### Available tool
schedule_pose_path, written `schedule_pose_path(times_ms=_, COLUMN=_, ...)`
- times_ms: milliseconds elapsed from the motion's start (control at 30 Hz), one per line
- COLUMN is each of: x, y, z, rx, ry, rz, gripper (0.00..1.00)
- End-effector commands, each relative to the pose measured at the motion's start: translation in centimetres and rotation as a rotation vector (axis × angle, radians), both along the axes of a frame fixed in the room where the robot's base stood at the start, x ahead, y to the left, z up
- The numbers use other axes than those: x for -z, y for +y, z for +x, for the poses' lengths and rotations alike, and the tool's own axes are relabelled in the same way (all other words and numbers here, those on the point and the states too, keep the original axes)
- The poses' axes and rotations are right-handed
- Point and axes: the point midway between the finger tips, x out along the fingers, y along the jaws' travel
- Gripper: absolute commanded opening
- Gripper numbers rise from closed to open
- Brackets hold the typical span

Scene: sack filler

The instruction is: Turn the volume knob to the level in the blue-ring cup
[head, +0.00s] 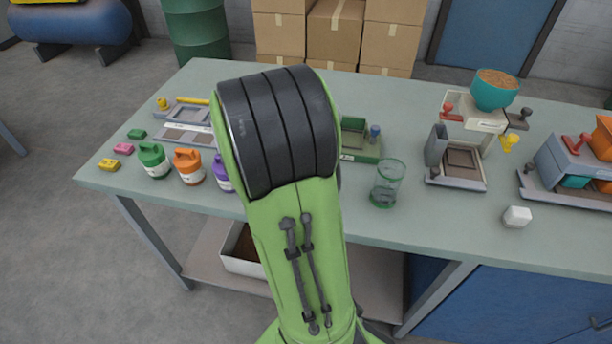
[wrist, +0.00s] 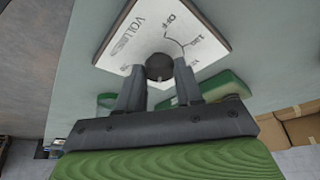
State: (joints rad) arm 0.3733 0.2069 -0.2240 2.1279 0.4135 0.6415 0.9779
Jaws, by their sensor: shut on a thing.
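The volume knob (wrist: 159,67) is a dark round knob on a white dial plate (wrist: 205,38) in the wrist view. The plate reads VOLUME and OFF, with further small marks too blurred to read surely. My gripper (wrist: 159,75) has one finger on each side of the knob and is shut on it. Which mark the knob points to cannot be told. In the head view my arm hides the knob and my gripper. A clear cup (head: 388,183) stands right of my arm; its ring looks green. I see no cup with a blue ring.
Green (head: 152,160), orange (head: 189,166) and purple (head: 222,172) jugs stand left of my arm. A green tray device (head: 362,140) is just right of it.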

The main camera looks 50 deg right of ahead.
Motion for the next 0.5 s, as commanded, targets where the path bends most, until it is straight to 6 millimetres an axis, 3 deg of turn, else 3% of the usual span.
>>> schedule_pose_path(times_ms=500, x=0.14, y=-0.01, z=0.18, rx=0.281, ry=0.002, rz=0.004, gripper=0.05)
